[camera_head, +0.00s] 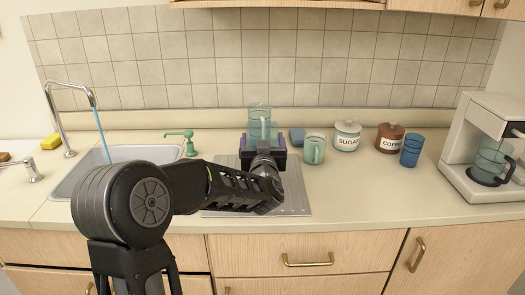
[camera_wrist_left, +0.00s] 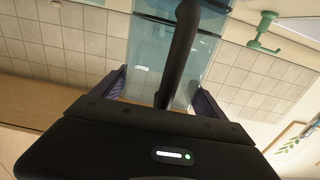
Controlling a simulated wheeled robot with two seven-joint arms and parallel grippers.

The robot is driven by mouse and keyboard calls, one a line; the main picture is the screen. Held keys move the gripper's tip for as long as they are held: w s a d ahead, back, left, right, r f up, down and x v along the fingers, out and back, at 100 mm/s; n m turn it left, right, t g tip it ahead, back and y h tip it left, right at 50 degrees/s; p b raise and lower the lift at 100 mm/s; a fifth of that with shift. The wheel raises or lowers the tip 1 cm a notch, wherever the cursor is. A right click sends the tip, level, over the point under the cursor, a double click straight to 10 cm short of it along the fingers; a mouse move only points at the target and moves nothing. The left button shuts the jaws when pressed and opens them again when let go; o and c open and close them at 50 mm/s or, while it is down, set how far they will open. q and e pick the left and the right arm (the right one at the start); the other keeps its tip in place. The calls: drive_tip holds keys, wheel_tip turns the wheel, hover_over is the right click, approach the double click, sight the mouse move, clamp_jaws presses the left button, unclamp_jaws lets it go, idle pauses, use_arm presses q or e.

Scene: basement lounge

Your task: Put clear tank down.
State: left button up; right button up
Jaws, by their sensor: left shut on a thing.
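The clear tank (camera_head: 259,115) is a see-through teal vessel at the back of the counter, in front of the tiled wall. It stands upright in the head view. My left gripper (camera_head: 264,146) reaches forward over the counter and is shut on the tank. In the left wrist view the tank (camera_wrist_left: 146,50) lies between my gripper's purple fingers (camera_wrist_left: 158,92). A dark curved bar (camera_wrist_left: 180,50) crosses in front of it. My gripper hides the tank's lower part, so I cannot tell whether it touches the surface below. My right gripper is not in view.
A ribbed drainboard (camera_head: 293,194) lies beneath my arm. Right of the tank stand a green mug (camera_head: 314,151), a sugar jar (camera_head: 346,136), a coffee jar (camera_head: 389,138) and a blue cup (camera_head: 411,151). The front right counter is clear.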

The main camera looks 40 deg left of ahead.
use_arm(q)
wheel_tip(320, 180, down, 3)
drive_tip(key=shift+f, duration=0.2)
drive_tip(key=shift+f, duration=0.15)
drive_tip(key=o, duration=2)
drive_tip(key=shift+c, duration=0.2)
drive_tip(key=shift+s+d, duration=0.2)
drive_tip(key=shift+s, duration=0.05)
drive_tip(key=b+v, duration=0.1)
drive_tip(key=v, duration=1)
drive_tip(key=shift+s+d+b, duration=0.15)
drive_tip(key=shift+s+b, duration=0.05)
drive_tip(key=shift+b, duration=0.15)
